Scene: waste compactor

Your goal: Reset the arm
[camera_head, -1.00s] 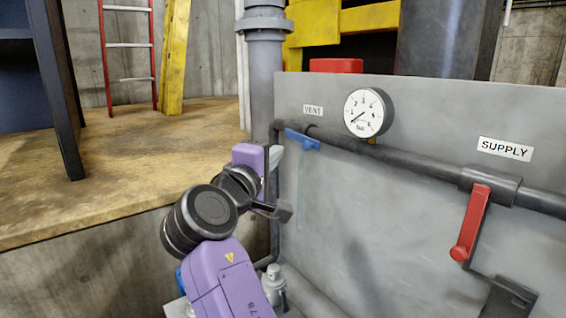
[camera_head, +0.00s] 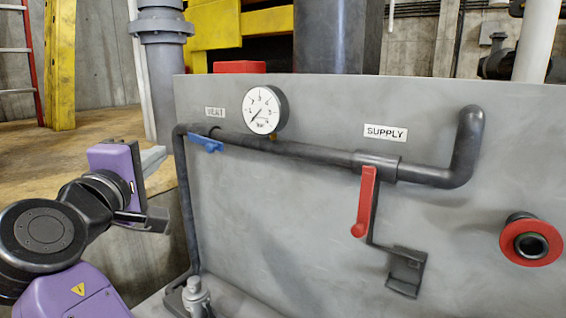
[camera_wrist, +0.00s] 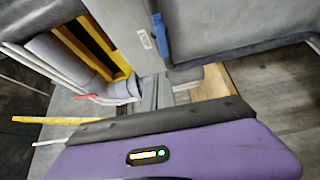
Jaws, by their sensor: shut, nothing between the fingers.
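My gripper (camera_head: 153,160), on my purple and black arm, is at the left of the head view. It is shut and empty, with its light grey tip pointing right. It is left of the blue vent handle (camera_head: 206,143) and looks apart from it and from the grey panel (camera_head: 300,220). In the wrist view, my purple gripper body fills the bottom, with grey fingers (camera_wrist: 165,92) close together above it. The blue handle (camera_wrist: 160,35) shows above them, near a white label.
The panel carries a gauge (camera_head: 264,110), a dark pipe (camera_head: 290,148) and a red supply handle (camera_head: 364,205) hanging down. A red-rimmed port (camera_head: 531,240) is at the right. A small grey fitting (camera_head: 196,298) stands at the panel's foot. A yellow-brown platform (camera_head: 100,130) lies behind my arm.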

